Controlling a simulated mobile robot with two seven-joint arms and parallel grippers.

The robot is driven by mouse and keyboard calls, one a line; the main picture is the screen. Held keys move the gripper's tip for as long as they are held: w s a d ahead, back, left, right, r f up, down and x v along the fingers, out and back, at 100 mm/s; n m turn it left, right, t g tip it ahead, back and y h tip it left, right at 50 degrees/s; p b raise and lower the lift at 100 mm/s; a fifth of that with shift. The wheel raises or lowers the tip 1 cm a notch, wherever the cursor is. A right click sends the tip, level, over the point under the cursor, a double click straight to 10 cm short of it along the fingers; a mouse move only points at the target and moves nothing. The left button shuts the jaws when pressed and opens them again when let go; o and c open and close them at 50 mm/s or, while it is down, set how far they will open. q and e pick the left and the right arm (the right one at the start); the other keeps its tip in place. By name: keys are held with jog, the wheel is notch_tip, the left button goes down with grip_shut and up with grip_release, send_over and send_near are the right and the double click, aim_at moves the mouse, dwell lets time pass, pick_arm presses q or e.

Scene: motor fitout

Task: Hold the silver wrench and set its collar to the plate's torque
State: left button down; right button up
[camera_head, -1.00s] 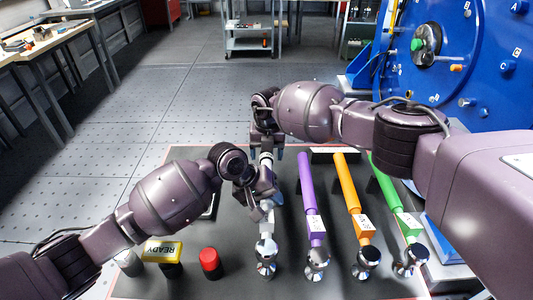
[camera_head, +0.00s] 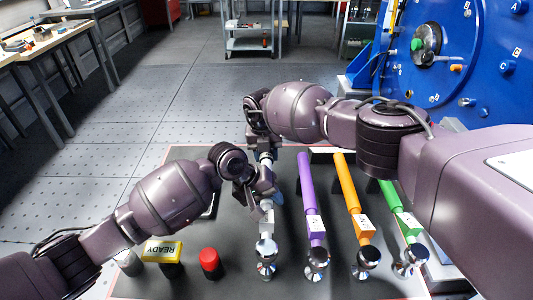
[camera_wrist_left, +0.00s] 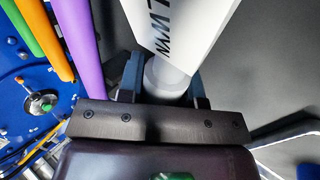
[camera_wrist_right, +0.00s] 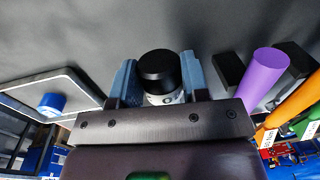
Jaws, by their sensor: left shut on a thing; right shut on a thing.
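The silver wrench (camera_head: 267,249) lies lengthwise over the dark mat, its shiny head toward the front. My left gripper (camera_head: 264,190) is shut around its shaft just behind the white label block; the left wrist view shows the fingers (camera_wrist_left: 165,88) on the pale shaft beside the block (camera_wrist_left: 180,30), whose lettering is cut off. My right gripper (camera_head: 266,152) is shut on the wrench's far end; the right wrist view shows its fingers (camera_wrist_right: 157,85) either side of a black-capped end (camera_wrist_right: 157,68). The collar's reading is not legible. I cannot make out the plate with the torque.
Purple (camera_head: 309,190), orange (camera_head: 347,185) and green (camera_head: 392,195) wrenches lie to the right. A yellow READY block (camera_head: 162,251) and a red button (camera_head: 209,260) stand front left. A white-rimmed tray (camera_wrist_right: 85,82) is beside the right gripper. A blue machine (camera_head: 480,60) stands at back right.

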jog(key=shift+a+h, duration=0.1)
jog(key=shift+h, duration=0.8)
jog(key=o, duration=0.9)
jog(key=shift+o, duration=0.2)
jog(key=shift+r, duration=0.1)
jog(key=v, duration=1.2)
